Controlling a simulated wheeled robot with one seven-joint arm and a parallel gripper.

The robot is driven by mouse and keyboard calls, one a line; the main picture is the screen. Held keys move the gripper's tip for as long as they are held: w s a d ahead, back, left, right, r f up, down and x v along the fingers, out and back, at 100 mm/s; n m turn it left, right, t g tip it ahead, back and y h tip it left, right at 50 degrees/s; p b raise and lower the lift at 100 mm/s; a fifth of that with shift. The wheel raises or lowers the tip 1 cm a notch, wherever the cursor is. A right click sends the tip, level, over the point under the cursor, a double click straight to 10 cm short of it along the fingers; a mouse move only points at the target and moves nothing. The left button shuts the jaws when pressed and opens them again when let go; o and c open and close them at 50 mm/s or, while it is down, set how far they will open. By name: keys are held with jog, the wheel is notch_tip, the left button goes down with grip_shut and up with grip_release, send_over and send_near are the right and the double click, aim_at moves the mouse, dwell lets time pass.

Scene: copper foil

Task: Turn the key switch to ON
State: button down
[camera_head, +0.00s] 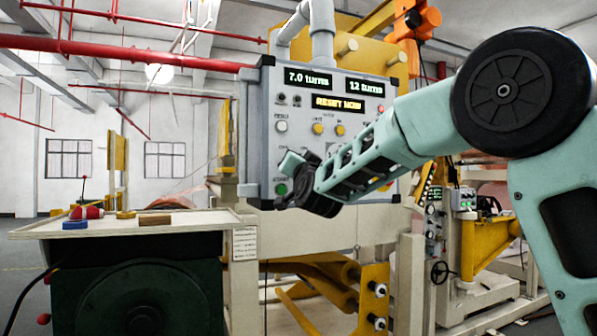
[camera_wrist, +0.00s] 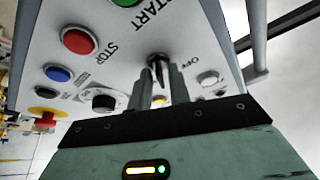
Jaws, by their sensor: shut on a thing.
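The key switch (camera_wrist: 158,68) shows in the wrist view as a narrow metal and dark piece on the grey control panel (camera_wrist: 215,45). My gripper (camera_wrist: 160,82) has its two fingers on either side of it and is shut on it. An OFF label stands to the right of the key; the ON label cannot be made out. In the head view the gripper (camera_head: 290,172) is at the lower left of the panel (camera_head: 270,140), and my wrist hides the key there.
Near the key are a red STOP button (camera_wrist: 80,41), a green START button (camera_wrist: 125,2), a blue button (camera_wrist: 58,73), a black knob (camera_wrist: 103,103) and a red emergency button (camera_wrist: 45,121). A bench (camera_head: 190,225) with small items stands at left in the head view.

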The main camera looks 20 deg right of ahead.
jog(key=shift+m, duration=0.6)
jog(key=c, duration=1.6)
grip_release()
jog(key=b+v, duration=0.5)
jog(key=v, duration=1.2)
jog(key=shift+s+a, duration=0.2)
